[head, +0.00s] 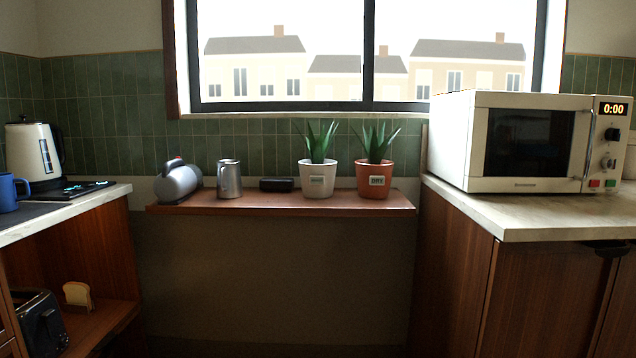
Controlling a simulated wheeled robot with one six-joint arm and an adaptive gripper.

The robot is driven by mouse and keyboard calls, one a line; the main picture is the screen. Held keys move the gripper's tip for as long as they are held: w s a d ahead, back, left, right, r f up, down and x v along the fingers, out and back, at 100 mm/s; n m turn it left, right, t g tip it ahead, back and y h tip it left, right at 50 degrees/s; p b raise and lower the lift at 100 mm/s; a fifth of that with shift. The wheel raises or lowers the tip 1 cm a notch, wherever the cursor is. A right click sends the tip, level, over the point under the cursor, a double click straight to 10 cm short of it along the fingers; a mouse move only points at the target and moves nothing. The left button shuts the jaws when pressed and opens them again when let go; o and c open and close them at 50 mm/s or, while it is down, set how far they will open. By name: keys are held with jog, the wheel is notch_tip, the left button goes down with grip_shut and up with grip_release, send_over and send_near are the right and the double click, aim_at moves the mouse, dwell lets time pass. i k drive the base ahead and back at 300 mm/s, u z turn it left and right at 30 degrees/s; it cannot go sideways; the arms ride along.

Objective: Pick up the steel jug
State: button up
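A steel jug (230,180) stands upright on the brown wall shelf (255,208), left of the shelf's middle. A small gap shows between the two. My gripper is not in view.
On the shelf, right of the jug, are a dark box (277,185), a white plant pot (318,183) and a terracotta plant pot (376,182). Counters flank the shelf, with a kettle (33,155) left and a microwave (522,142) right. Below the shelf is clear.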

aim_at(229, 185)
jog(key=z, duration=0.2)
jog(key=k, duration=0.4)
jog(key=u, duration=1.45)
jog(key=i, duration=1.5)
jog(key=z, duration=1.05)
jog(key=i, duration=0.6)
jog(key=z, duration=0.65)
